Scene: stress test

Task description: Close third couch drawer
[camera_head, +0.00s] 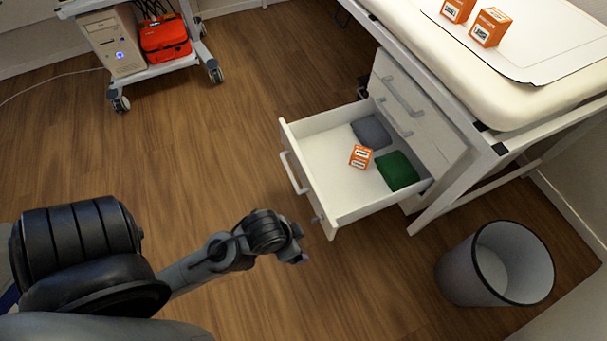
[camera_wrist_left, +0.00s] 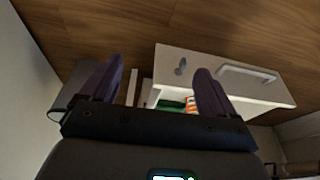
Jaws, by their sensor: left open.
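The open drawer (camera_head: 304,180) is the third one down in the white cabinet under the couch, pulled far out. It holds an orange box, a green cloth and a grey cloth. Its front with a bar handle (camera_head: 294,172) faces left. In the left wrist view the drawer front (camera_wrist_left: 215,72) and its handle (camera_wrist_left: 246,73) show beyond the fingers. My left gripper (camera_head: 301,256) is near the drawer's front corner, apart from it. In the left wrist view its two fingers (camera_wrist_left: 158,88) are spread with nothing held between them. My right gripper is not in view.
Two shut drawers (camera_head: 420,105) sit above the open one. The couch (camera_head: 520,60) bears orange boxes (camera_head: 490,27). A grey waste bin (camera_head: 465,272) stands at the lower right. A trolley (camera_head: 170,68) stands at the upper left. The wooden floor left of the drawer is clear.

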